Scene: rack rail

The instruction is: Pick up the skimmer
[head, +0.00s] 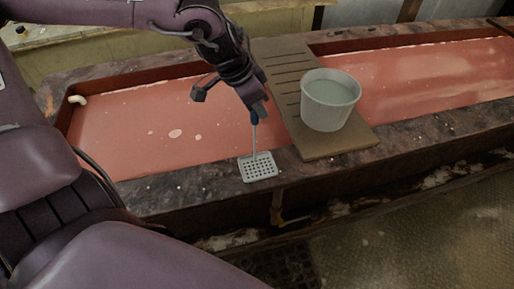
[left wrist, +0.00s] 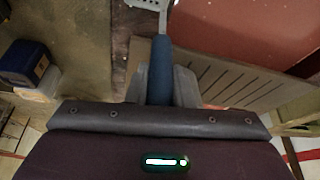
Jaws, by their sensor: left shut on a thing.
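The skimmer (head: 258,168) has a pale grey square head with holes, a thin shaft and a blue handle. My left gripper (head: 256,106) is shut on the blue handle, with the shaft and head hanging below it. In the head view the head shows over the near rim of the trough; I cannot tell whether it touches the rim. In the left wrist view the blue handle (left wrist: 161,68) sits between the fingers of my left gripper (left wrist: 160,86), and only part of the perforated head shows at the top edge. My right gripper is not in view.
A long trough (head: 400,154) holds reddish liquid (head: 150,120) on both sides of a slatted board (head: 283,62) laid across it. A white bucket (head: 330,108) with pale liquid stands on the board, right of my left gripper. A small tap or pipe (head: 282,212) sticks out below the rim.

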